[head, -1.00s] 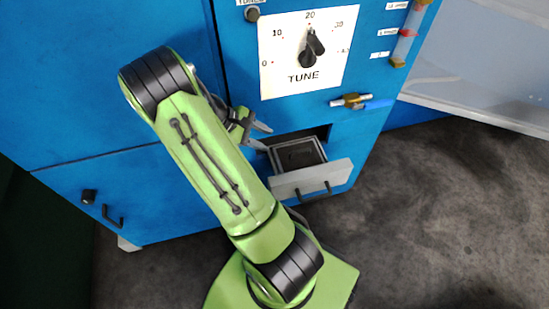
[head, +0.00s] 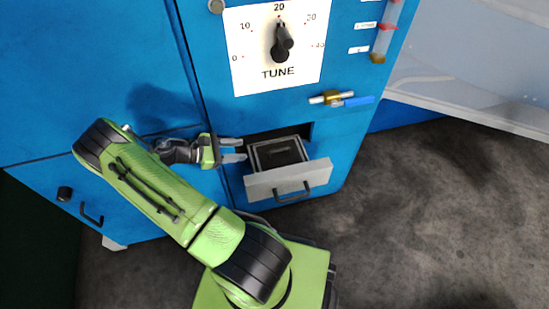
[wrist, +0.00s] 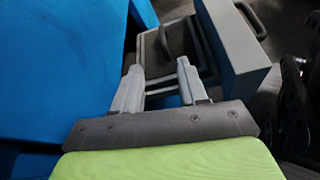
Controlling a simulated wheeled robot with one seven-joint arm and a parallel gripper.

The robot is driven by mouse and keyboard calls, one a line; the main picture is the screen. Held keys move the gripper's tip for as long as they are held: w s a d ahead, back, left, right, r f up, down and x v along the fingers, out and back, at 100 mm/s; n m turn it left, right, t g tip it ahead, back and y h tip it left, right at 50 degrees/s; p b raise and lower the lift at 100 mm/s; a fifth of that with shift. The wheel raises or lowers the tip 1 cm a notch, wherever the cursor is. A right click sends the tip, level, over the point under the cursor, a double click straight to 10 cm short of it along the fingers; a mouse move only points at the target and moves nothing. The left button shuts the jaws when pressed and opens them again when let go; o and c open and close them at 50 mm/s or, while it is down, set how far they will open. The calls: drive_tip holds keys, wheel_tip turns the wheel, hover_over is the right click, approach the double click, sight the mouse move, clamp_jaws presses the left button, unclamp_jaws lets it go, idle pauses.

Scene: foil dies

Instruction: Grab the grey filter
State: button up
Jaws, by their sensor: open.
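The grey filter (head: 278,153) appears to be the square, grey-framed piece with a dark middle inside the open drawer (head: 290,181). In the wrist view the filter (wrist: 152,48) is partly seen beyond the fingers, with a dark handle-like bar across it. My gripper (head: 240,150) is open and empty, left of the drawer, with its fingers pointing right toward the filter. In the wrist view my gripper (wrist: 160,68) has its two pale fingers spread apart, with the tips near the filter's edge. I cannot tell whether they touch it.
The drawer sticks out from a blue cabinet (head: 350,140), with a dark handle on its front. Above it are a TUNE dial (head: 282,45) and a brass valve with a blue lever (head: 345,99). Bare dark floor (head: 430,210) lies to the right.

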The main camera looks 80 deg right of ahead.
sight(276, 150)
drive_tip(key=b+x, duration=0.4)
drive_tip(key=x, duration=1.1)
drive_tip(key=shift+s+f, duration=0.25)
drive_tip(key=shift+r, duration=0.1)
clamp_jaws()
